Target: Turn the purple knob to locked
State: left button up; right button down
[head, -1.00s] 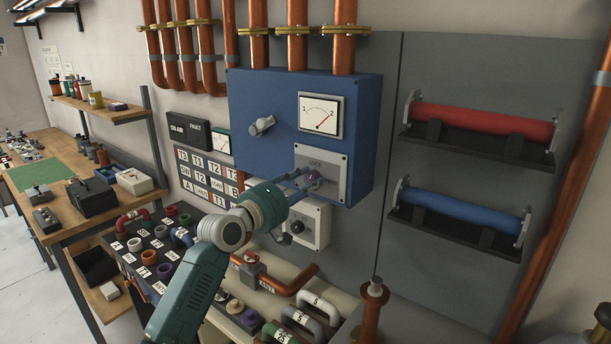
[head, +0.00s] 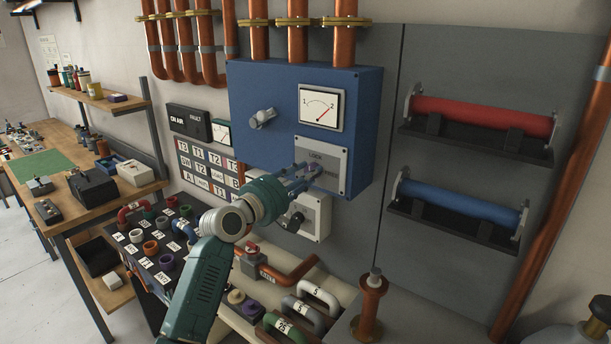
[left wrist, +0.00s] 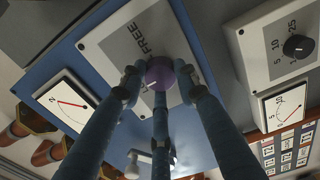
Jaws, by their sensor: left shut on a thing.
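The purple knob (left wrist: 160,74) sits on a pale plate (left wrist: 133,45) on the front of the blue box; the left wrist view shows a white mark on it and the word FREE beside it. In the head view the plate (head: 333,158) reads LOCK above the knob, which is mostly hidden by my fingers. My left gripper (head: 311,174) has its blue fingers around the knob and is shut on it; its fingers also show in the left wrist view (left wrist: 160,82). My right gripper is not in view.
The blue box (head: 270,88) also carries a dial gauge (head: 321,108) and a grey handle (head: 262,119). A smaller plate with a black knob (head: 297,218) is just below. Racks with a red cylinder (head: 480,115) and a blue cylinder (head: 462,201) are at right. Pipe fittings lie below my arm.

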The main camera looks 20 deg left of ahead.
pick_arm(q)
jog(key=shift+d+f, duration=0.2)
jog(key=shift+f, duration=0.15)
jog(key=o, duration=1.2)
jog(key=shift+c, duration=0.2)
jog(key=shift+r, duration=0.2)
jog(key=v, duration=1.2)
